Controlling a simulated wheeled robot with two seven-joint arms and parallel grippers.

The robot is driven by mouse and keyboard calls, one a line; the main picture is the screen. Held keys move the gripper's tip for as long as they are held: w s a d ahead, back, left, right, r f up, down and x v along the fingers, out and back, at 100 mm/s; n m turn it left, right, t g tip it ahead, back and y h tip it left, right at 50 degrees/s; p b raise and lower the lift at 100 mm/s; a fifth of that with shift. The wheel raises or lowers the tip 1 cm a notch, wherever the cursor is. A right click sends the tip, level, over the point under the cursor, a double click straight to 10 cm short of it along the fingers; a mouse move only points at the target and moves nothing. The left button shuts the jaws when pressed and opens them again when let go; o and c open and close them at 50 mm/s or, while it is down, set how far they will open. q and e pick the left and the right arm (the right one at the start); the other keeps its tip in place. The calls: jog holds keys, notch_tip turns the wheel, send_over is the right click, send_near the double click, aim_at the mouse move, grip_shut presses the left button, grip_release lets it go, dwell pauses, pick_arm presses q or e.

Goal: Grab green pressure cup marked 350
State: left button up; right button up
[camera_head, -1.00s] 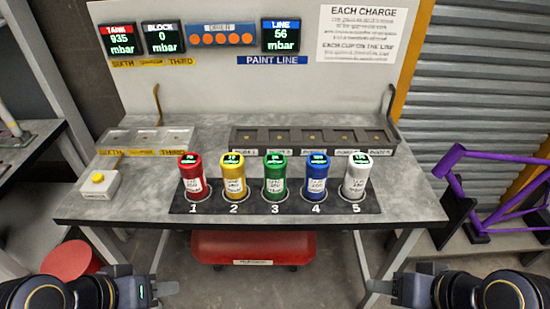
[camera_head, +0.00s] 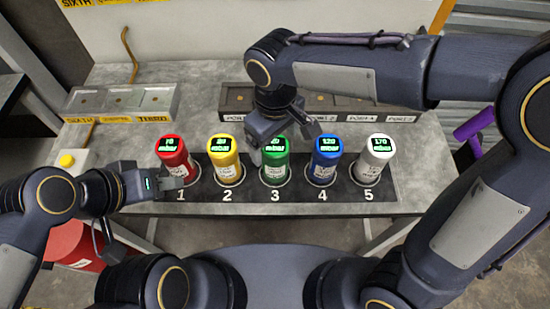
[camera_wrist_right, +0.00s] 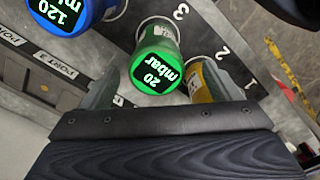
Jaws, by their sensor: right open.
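The green cup (camera_head: 275,160) stands upright in slot 3 of the dark rack (camera_head: 388,190). Its lid display reads 20 mbar in the right wrist view (camera_wrist_right: 157,68); the number on its side label is not legible. My right gripper (camera_head: 285,143) is over the green cup from behind, open, its fingers on either side of the cup's top. In the right wrist view the cup lies between the two fingers (camera_wrist_right: 158,88), with no clear grip. My left gripper (camera_head: 173,183) is low at the red cup (camera_head: 174,158) in slot 1; its finger gap is hidden.
The yellow cup (camera_head: 225,158) and blue cup (camera_head: 324,158) flank the green one closely. A white cup (camera_head: 374,160) is in slot 5. Behind are a row of dark ports (camera_head: 236,100) and a pale three-bay tray (camera_head: 120,102).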

jog(key=f, duration=0.7)
jog(key=shift+w+f+p, duration=0.25)
jog(key=shift+w+p, duration=0.05)
jog(key=shift+p, duration=0.1)
jog(key=c, duration=1.6)
jog(key=shift+o, duration=0.2)
jog(key=shift+r, duration=0.1)
